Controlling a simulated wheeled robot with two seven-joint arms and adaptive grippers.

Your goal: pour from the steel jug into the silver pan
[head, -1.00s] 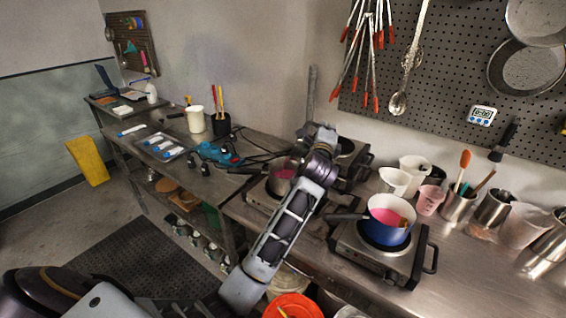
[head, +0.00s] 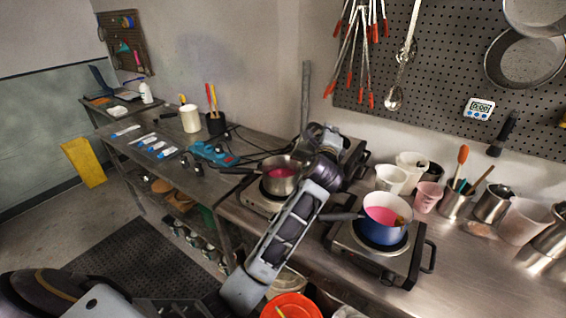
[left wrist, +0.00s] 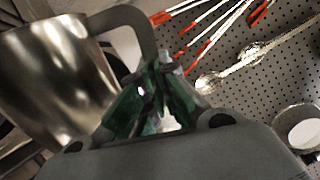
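The silver pan (head: 284,186) sits on the left hot plate in the head view, with pink liquid inside and its dark handle pointing left. My left gripper (head: 328,136) is just right of and behind the pan, above the bench. In the left wrist view the steel jug (left wrist: 58,85) fills the left side, tilted in the picture. Its handle (left wrist: 128,17) runs down to the green fingertips of my left gripper (left wrist: 155,92), which look closed on it. The jug's mouth and contents are hidden; in the head view I cannot clearly make out the jug. My right gripper is not in view.
A blue pan (head: 382,232) with pink liquid stands on the right hot plate (head: 368,252). White tubs (head: 390,179) and a pink cup (head: 427,197) stand behind it. An orange bucket (head: 292,306) stands below.

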